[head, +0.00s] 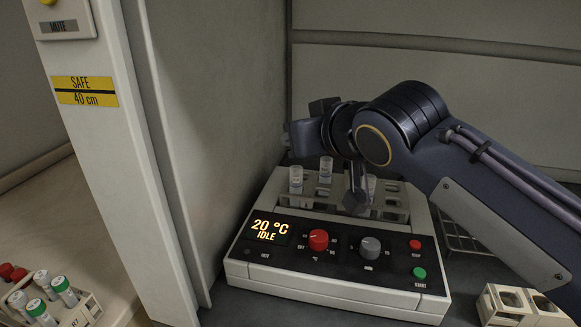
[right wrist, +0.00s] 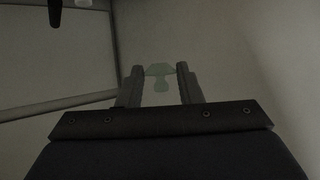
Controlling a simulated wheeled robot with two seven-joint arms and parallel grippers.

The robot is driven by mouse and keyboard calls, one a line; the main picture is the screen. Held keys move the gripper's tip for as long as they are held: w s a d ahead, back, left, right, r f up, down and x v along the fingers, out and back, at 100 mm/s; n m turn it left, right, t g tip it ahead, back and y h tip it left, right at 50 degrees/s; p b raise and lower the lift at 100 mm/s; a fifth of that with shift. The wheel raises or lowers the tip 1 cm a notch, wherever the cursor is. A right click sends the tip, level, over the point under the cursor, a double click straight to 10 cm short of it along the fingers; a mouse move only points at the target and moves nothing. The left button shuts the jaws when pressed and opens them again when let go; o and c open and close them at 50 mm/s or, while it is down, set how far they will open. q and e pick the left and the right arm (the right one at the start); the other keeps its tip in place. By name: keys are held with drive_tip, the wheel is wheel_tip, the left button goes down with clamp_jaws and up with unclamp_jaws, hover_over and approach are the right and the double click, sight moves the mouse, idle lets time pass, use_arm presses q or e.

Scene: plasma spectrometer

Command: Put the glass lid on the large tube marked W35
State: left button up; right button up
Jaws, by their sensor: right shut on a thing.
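My right gripper (right wrist: 161,72) is shut on a translucent greenish glass lid (right wrist: 158,83), which shows between the two fingertips in the right wrist view. In the head view the right gripper (head: 288,138) points left above the back left of the heating block, and the lid cannot be made out there. White-labelled clear tubes stand upright in the block's rack, one at the left (head: 296,180), one in the middle (head: 326,170) and one partly hidden by my arm (head: 370,186). Their labels are too small to read, so I cannot tell which is W35. My left gripper is out of view.
The heating block (head: 330,285) reads 20 °C IDLE. A fume hood wall and post (head: 115,150) stand close on the left. A rack (head: 88,310) of green- and red-capped tubes is at lower left. A beige holder (head: 515,308) sits at lower right, near a wire rack (head: 458,235).

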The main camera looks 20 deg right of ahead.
drive_tip(key=w+d+f+b, duration=0.1)
drive_tip(key=w+d+f, duration=0.3)
drive_tip(key=w+f, duration=0.6)
drive_tip(key=shift+w+d+f, duration=0.3)
drive_tip(key=shift+f, duration=0.7)
drive_tip(key=shift+f+b, duration=0.15)
drive_tip(key=shift+b, duration=0.15)
drive_tip(key=o, duration=1)
